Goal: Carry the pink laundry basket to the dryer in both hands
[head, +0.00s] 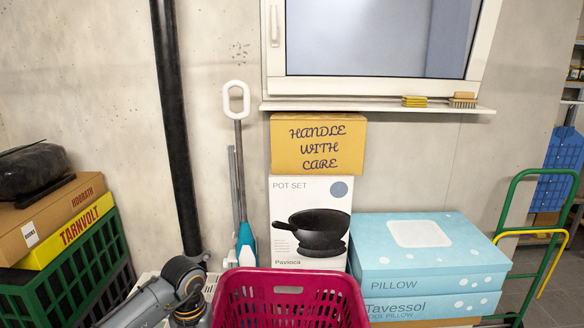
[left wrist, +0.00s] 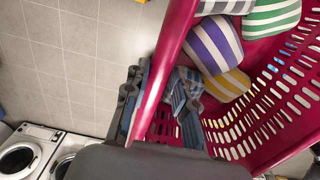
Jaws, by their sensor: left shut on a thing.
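The pink laundry basket (head: 292,275) is at the bottom centre of the head view, cut off by the lower edge. In the left wrist view the basket (left wrist: 178,45) fills the right side and holds striped cloth items (left wrist: 212,45). My left gripper (left wrist: 152,92) is shut on the basket's rim, one finger on each side of the wall. My left arm reaches the basket from the left in the head view. My right gripper is in neither view. White front-loading machines (left wrist: 25,148) stand at the lower left of the left wrist view; I cannot tell which is the dryer.
Against the wall stand a pot set box (head: 310,190), a yellow box (head: 318,145), pillow boxes (head: 420,275) and a long-handled cleaning tool (head: 240,190). A green crate (head: 115,250) is at left, a green hand truck (head: 510,210) at right. Tiled floor (left wrist: 85,50) looks clear.

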